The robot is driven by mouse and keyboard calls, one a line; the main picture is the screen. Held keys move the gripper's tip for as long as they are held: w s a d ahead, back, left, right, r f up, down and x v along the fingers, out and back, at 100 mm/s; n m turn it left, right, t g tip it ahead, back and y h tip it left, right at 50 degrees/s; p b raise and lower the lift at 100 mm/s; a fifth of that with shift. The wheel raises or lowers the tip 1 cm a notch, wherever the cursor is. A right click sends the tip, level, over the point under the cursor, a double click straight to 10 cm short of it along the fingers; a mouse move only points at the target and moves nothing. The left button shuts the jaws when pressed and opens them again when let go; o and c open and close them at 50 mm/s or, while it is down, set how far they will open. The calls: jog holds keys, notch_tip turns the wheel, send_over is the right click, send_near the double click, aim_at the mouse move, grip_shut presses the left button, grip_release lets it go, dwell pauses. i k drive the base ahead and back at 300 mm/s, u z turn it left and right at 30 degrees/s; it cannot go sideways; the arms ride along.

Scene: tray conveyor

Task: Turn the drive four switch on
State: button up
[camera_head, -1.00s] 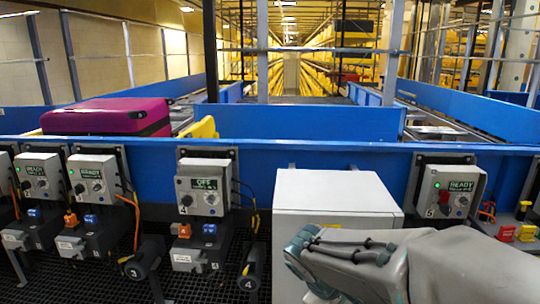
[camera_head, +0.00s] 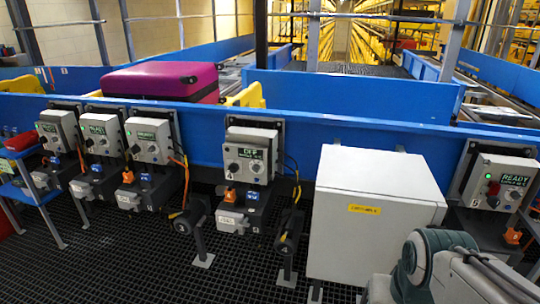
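The drive four box (camera_head: 249,146) is a grey control box on the blue conveyor side, in the middle of the head view. Its small display (camera_head: 250,153) reads OFF in its top line. A dark rotary switch (camera_head: 233,167) sits at the left of its face, with a second small knob (camera_head: 256,168) to the right. I cannot tell the switch's exact angle. No lit green lamp shows on this box. My grey arm shows at the lower right, well right of the box. My gripper is out of the frame.
Boxes (camera_head: 153,132) to the left and a drive five box (camera_head: 503,172) to the right show green lamps. A white cabinet (camera_head: 372,215) stands right of drive four. A blue cart (camera_head: 27,185) stands far left. Open grating floor (camera_head: 130,265) lies in front.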

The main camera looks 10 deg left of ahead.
aim_at(234, 168)
jog(key=k, duration=0.4)
jog(key=u, duration=0.8)
jog(key=i, duration=0.6)
jog(key=z, duration=0.65)
jog(key=i, duration=0.85)
jog(key=z, duration=0.15)
